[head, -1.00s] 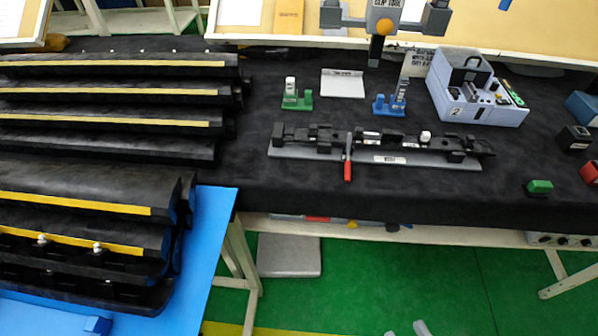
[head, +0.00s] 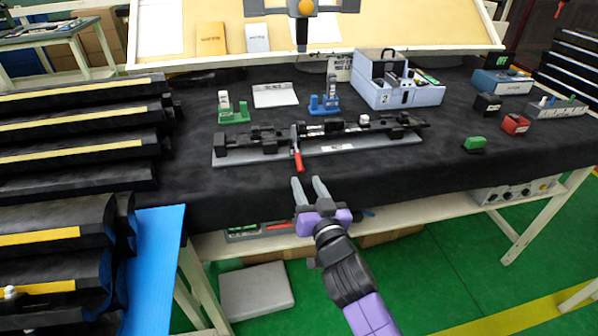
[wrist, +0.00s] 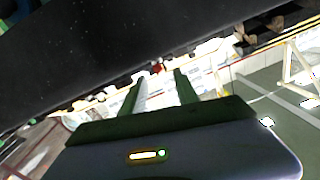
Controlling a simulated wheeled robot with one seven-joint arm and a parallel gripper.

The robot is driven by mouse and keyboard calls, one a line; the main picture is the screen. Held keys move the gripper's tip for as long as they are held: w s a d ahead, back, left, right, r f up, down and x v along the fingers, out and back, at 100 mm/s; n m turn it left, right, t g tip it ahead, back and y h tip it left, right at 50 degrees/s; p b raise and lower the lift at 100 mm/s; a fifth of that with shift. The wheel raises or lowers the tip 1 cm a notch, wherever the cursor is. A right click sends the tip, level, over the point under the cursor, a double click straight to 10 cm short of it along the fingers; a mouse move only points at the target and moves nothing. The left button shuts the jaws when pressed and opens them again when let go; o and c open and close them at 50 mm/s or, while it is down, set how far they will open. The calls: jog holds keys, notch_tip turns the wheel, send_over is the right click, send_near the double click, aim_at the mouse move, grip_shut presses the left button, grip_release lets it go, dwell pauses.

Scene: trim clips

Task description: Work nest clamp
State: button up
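The nest (head: 340,148) is a long grey plate with black fixture parts, lying on the black-covered bench. Its clamp has a red-handled lever (head: 297,158) near the middle, with the red end pointing toward the bench's front edge. A small red spot, perhaps the clamp handle (wrist: 157,67), shows beyond the fingers in the wrist view. My gripper (head: 309,190) is at the bench's front edge, just short of the red handle and apart from it. Its two fingers are spread with nothing between them. The wrist view also shows the open fingers (wrist: 160,92).
A green holder (head: 233,112) and a blue holder (head: 324,104) stand behind the nest. A blue-grey box marked 2 (head: 400,88) is at back right. Black trim parts (head: 75,140) crowd the left.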

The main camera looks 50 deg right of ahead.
aim_at(302, 169)
jog(key=shift+w+d+r, duration=0.1)
jog(key=shift+w+d, duration=0.2)
jog(key=p+x, duration=0.1)
jog(key=x, duration=0.6)
jog(key=shift+w+d, duration=0.2)
grip_shut()
dwell(1.1)
